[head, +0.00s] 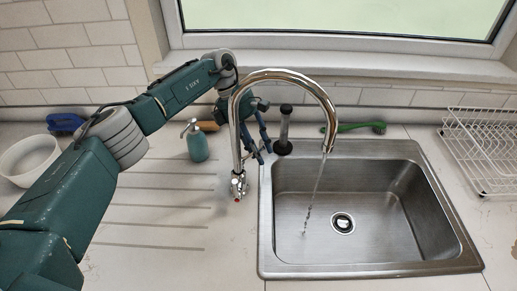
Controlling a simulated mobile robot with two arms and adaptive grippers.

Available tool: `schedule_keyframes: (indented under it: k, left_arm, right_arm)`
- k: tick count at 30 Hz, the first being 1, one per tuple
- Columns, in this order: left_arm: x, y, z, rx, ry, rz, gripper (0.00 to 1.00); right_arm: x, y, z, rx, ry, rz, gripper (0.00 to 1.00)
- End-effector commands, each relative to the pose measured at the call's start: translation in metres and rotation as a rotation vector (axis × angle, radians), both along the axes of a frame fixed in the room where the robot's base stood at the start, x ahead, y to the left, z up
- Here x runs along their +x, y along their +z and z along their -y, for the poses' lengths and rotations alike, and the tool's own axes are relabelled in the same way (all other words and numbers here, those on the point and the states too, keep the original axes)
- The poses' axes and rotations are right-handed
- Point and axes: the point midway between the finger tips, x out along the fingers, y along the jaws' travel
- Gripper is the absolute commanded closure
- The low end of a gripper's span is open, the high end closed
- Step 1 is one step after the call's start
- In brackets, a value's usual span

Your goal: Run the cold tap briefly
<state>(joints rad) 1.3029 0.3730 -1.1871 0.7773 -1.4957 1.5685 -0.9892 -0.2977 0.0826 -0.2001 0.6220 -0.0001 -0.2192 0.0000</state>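The chrome tap (237,150) stands at the left edge of the sink, its tall curved spout reaching over the basin. A thin stream of water (317,190) falls from the spout into the sink (285,240). The tap base has small valve parts with a red mark; I cannot make out a separate cold handle. My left gripper (259,149) points down just behind and right of the tap column. Its two fingers look apart with nothing between them, partly hidden by the column; I cannot tell whether they touch the tap. My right gripper is not in view.
A teal soap dispenser (197,145) stands left of the tap. A dark upright plunger-like tool (284,130) and a green brush (360,127) are behind the sink. A white bowl (28,158) is far left; a wire dish rack (485,150) is right. The ribbed counter (160,215) is clear.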

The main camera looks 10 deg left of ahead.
Motion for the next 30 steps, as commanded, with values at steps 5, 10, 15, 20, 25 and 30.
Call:
schedule_keyframes:
  k: [5, 10, 15, 20, 25, 30]
  left_arm:
    - [0.000, 0.000, 0.000, 0.000, 0.000, 0.000, 1.00]
    - [0.000, 0.001, 0.000, 0.000, 0.000, 0.000, 1.00]
    - [0.000, -0.003, -0.003, -0.040, 0.004, 0.007, 1.00]
    - [-0.001, -0.001, -0.009, -0.174, 0.006, 0.036, 1.00]
    - [-0.002, 0.005, -0.016, -0.317, 0.004, 0.065, 1.00]
    - [-0.003, 0.013, -0.021, -0.432, 0.003, 0.089, 1.00]
  right_arm:
    - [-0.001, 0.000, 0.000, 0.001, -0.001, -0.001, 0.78]
    - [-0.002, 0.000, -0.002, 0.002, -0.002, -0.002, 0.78]
    - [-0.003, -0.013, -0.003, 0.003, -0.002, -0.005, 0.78]
    - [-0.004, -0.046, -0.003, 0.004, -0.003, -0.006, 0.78]
    - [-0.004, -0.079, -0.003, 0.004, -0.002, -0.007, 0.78]
    - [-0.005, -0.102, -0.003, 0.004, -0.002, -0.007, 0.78]
